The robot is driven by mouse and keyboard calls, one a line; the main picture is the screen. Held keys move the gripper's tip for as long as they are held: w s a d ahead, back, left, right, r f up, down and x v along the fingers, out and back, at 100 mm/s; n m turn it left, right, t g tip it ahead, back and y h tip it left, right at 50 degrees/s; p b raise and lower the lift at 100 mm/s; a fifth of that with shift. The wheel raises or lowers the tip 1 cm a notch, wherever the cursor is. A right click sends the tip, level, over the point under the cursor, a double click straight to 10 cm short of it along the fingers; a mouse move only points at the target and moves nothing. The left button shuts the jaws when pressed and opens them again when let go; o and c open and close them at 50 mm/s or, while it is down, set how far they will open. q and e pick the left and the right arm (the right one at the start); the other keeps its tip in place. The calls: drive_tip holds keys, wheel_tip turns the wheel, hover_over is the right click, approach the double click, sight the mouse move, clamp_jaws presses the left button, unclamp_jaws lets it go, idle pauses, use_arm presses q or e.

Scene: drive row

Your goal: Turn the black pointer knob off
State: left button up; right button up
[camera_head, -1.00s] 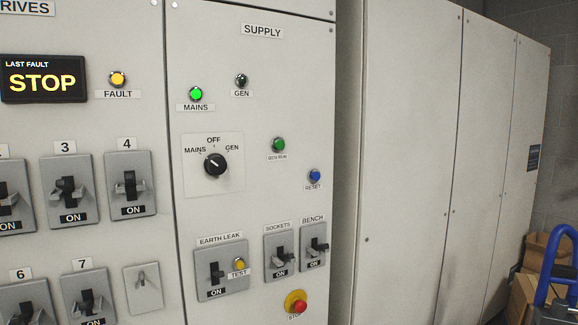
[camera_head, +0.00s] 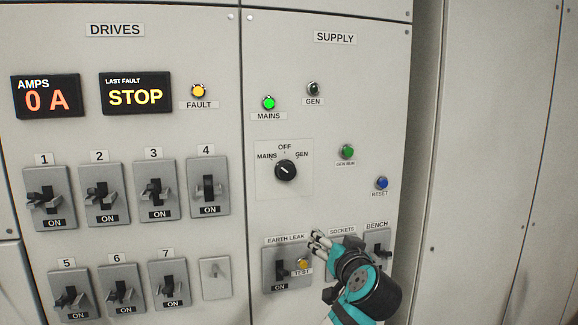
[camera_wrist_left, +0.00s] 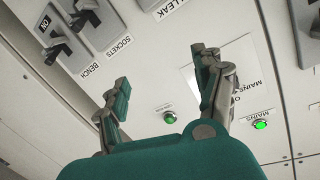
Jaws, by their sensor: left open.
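The black pointer knob (camera_head: 285,171) sits on a pale plate (camera_head: 264,188) marked MAINS, OFF and GEN, under the SUPPLY label. Its white mark points up and left, towards MAINS. My left gripper (camera_head: 315,238) is open in front of the panel, below and slightly right of the knob, apart from it in the head view. In the left wrist view, the open fingers (camera_wrist_left: 160,84) face the panel. Part of the knob plate (camera_wrist_left: 232,55) shows behind the right-hand finger, which appears to hide the knob. My right gripper is not in view.
Near the knob are the lit green MAINS lamp (camera_head: 269,103), dark GEN lamp (camera_head: 314,89), green button (camera_head: 347,152) and blue RESET button (camera_head: 382,183). The EARTH LEAK switch (camera_head: 281,266) is beside my gripper. Several numbered switches fill the left panel.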

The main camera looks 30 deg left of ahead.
use_arm(q)
drive_tip(key=s+a+r+n+y, duration=0.15)
drive_tip(key=s+r+n, duration=0.45)
drive_tip(key=r, duration=0.7)
drive_tip(key=m+y+p, duration=0.1)
drive_tip(key=p, duration=0.6)
approach(288, 173)
drive_tip(key=shift+g, duration=0.4)
drive_tip(key=x, duration=0.9)
drive_tip(key=shift+w+r, duration=0.2)
drive_tip(key=shift+r, duration=0.15)
drive_tip(key=shift+w+a, duration=0.2)
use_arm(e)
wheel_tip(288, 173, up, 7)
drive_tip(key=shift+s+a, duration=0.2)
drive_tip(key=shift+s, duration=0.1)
use_arm(q)
drive_tip(key=shift+c, duration=0.3)
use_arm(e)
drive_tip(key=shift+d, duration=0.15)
use_arm(q)
drive_tip(key=shift+f, duration=0.1)
drive_tip(key=shift+c, duration=1.3)
drive_tip(key=c, duration=0.9)
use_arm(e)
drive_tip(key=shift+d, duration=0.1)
